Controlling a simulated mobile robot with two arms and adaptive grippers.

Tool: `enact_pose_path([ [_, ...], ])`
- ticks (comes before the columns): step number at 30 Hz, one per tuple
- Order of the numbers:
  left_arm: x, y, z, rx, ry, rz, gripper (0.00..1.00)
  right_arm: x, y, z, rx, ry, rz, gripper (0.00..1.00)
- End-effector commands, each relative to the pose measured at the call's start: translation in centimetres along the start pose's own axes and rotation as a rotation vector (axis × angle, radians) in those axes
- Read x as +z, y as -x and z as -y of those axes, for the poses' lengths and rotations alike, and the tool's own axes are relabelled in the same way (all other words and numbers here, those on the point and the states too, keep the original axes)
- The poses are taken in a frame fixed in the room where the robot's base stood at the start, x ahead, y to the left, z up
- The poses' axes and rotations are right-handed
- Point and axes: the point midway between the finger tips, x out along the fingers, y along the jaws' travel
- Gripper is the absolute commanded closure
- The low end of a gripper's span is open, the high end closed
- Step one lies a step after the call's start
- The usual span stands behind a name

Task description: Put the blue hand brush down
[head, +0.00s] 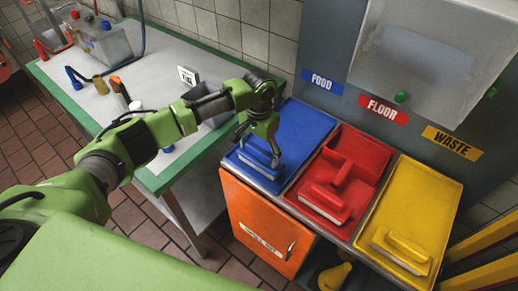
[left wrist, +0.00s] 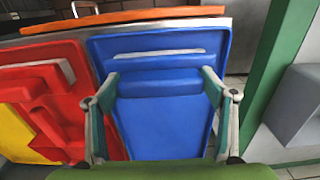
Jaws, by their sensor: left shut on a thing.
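The blue hand brush (head: 259,160) is at the near end of the blue tray (head: 300,122), under the FOOD label in the head view. My left gripper (head: 262,145) reaches down from above and is shut on it. In the left wrist view the brush (left wrist: 160,82) lies across between the two fingers (left wrist: 160,105), with a pale strip along its far side. The brush looks level and at or very near the tray floor; I cannot tell if it touches. My right gripper is not in view.
A red tray (head: 372,138) with a red brush and scoop and a yellow tray (head: 440,190) with a yellow brush stand to the right. An orange cabinet door (head: 262,225) is below. A green-edged table (head: 160,180) with bottles is at left. The blue tray's far part is clear.

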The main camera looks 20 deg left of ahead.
Motion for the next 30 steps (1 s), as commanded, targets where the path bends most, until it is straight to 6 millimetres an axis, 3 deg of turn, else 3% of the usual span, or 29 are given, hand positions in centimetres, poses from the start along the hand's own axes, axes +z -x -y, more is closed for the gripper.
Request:
enact_pose_path([
  [10, 0.0, -0.3, 0.0, 0.0, 0.0, 0.0, 0.44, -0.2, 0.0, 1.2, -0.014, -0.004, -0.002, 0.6],
  [11, 0.0, -0.4, 0.0, 0.0, 0.0, 0.0, 0.21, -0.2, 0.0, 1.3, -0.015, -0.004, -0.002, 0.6],
  [12, 0.0, -0.4, 0.0, 0.0, 0.0, 0.0, 0.11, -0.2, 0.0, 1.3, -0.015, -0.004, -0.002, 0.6],
  [13, 0.0, -0.4, 0.0, 0.0, 0.0, 0.0, 0.07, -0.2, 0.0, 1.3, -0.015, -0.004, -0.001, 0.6],
  [24, 0.0, -0.2, 0.0, 0.0, 0.0, -0.001, 0.07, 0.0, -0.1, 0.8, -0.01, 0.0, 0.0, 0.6],
  [30, -0.1, 2.2, 0.0, 0.0, 0.0, -0.004, 0.07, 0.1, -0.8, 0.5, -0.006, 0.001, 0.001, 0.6],
])
